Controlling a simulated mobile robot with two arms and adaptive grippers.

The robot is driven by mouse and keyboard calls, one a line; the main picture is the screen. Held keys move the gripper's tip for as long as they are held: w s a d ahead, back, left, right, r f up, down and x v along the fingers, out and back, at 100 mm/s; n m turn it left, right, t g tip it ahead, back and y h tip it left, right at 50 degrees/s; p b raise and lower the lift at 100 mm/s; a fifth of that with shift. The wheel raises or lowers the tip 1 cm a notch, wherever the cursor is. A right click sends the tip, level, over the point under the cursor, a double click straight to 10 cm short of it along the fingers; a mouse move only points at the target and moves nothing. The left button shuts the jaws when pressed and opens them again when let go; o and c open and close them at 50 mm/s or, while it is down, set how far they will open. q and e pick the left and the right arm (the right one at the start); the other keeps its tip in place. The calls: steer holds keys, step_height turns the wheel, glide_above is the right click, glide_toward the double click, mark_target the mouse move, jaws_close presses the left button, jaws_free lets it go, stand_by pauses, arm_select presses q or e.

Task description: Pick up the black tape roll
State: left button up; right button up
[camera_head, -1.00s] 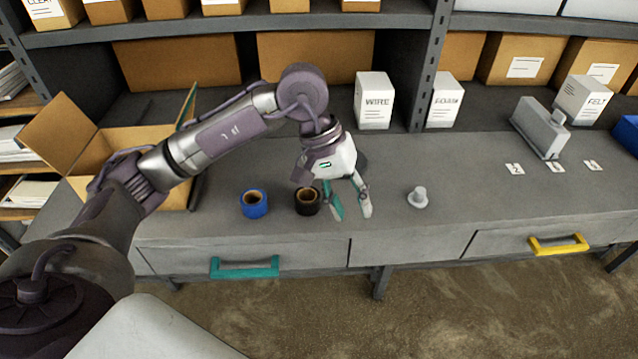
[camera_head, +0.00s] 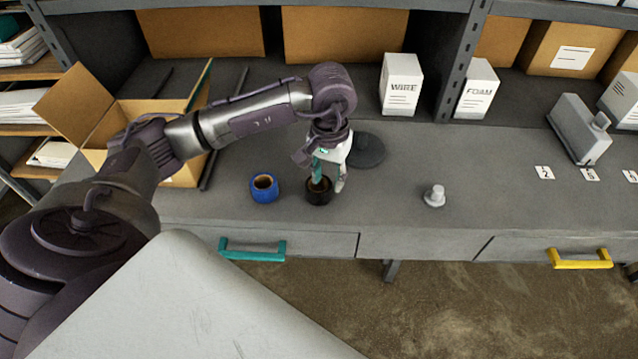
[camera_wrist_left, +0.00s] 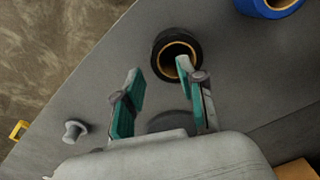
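The black tape roll (camera_head: 319,194) stands on the grey bench with its hole facing up. It also shows in the left wrist view (camera_wrist_left: 195,48). My left gripper (camera_head: 330,184) is directly over it, fingers pointing down. In the left wrist view the gripper (camera_wrist_left: 160,82) is open and empty. One teal-padded fingertip overlaps the roll's hole and the other is outside its rim. I cannot tell how deep the fingertip is or whether it touches. My right gripper is not in view.
A blue tape roll (camera_head: 264,188) stands close to the left of the black one. A small grey knobbed piece (camera_head: 434,196) stands to the right, with clear bench between. An open cardboard box (camera_head: 85,115) is at the left. A dark round disc (camera_head: 368,151) lies behind the gripper.

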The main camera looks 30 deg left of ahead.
mark_target(328, 188)
arm_select(q)
steer(key=f, duration=0.1)
steer(key=f+p, duration=0.1)
steer(key=f, duration=0.1)
steer(key=shift+s+d+f, duration=0.15)
steer(key=shift+s+f, duration=0.05)
steer(key=shift+f, duration=0.4)
steer(key=c, duration=0.6)
jaws_close()
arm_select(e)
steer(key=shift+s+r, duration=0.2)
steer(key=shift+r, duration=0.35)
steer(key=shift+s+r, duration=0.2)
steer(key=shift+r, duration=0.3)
